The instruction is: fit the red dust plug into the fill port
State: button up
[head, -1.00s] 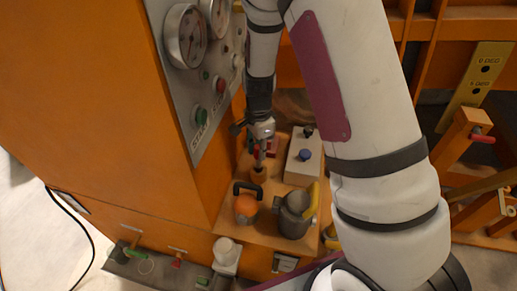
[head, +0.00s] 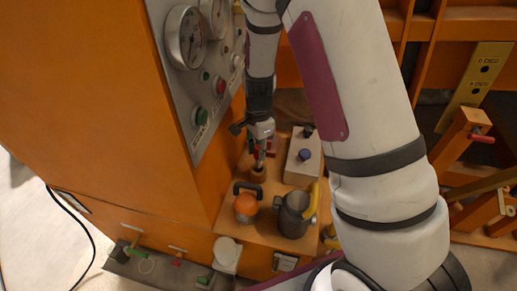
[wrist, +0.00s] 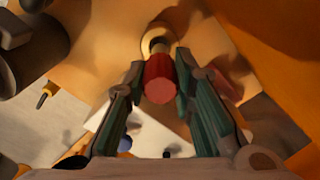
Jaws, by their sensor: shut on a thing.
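The red dust plug (wrist: 160,82) shows in the wrist view between my two fingertips, its round end facing the camera. My gripper (wrist: 160,68) is shut on it. Just beyond the plug is a pale ring with a dark middle (wrist: 157,40), which looks like the fill port. The plug overlaps its near edge, so I cannot tell whether they touch. In the head view my gripper (head: 260,158) points down just above a short brown round fitting (head: 257,174) on the orange ledge. The plug is not clear there.
A gauge panel (head: 212,75) rises close on the left.

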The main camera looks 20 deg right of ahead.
jog(key=shift+f+b, duration=1.55)
jog(key=shift+f, duration=1.1)
jog(key=o, duration=1)
notch_tip(320, 180, up, 12)
